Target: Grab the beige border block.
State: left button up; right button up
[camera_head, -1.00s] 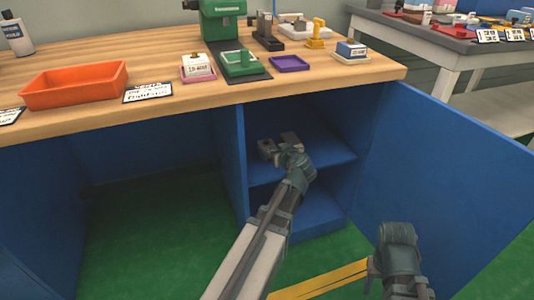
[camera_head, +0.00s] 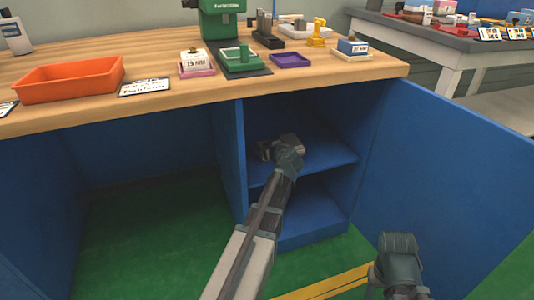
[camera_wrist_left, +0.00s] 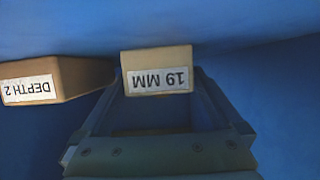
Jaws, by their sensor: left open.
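My left gripper (camera_head: 277,147) reaches into the blue cabinet, above its upper shelf. It is open. In the left wrist view, a beige block (camera_wrist_left: 157,56) with an upside-down label "19 MM" stands just beyond the open jaws (camera_wrist_left: 157,92), roughly centred between the fingertips. I cannot tell whether it is between them or only past them. A second beige-brown block (camera_wrist_left: 85,72), labelled "DEPTH 2", lies to its left, outside the jaws.
The cabinet shelf (camera_head: 325,153) has bare room to the right. A cabinet side wall (camera_head: 228,150) stands close left of my left gripper. An open blue door (camera_head: 450,180) is on the right. The wooden worktop (camera_head: 200,90) above holds an orange tray (camera_head: 70,80) and several small items.

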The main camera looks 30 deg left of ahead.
aim_at(267, 145)
pick_arm(q)
jog(key=shift+c, duration=0.3)
jog(key=c, duration=1.3)
jog(key=shift+r, duration=0.1)
jog(key=shift+r+p, duration=0.6)
jog(key=shift+p, duration=0.1)
notch_tip(267, 145, up, 3)
jog(key=p, duration=0.3)
jog(key=shift+r, duration=0.1)
jog(key=d, duration=0.4)
jog(key=s+d, duration=0.1)
jog(key=d, duration=0.9)
jog(key=shift+s+d+r+p, duration=0.15)
jog(key=shift+s+r+p, duration=0.05)
jog(key=shift+p, duration=0.1)
jog(key=shift+s+d, duration=0.1)
jog(key=shift+d, duration=0.7)
jog(key=shift+r, duration=0.15)
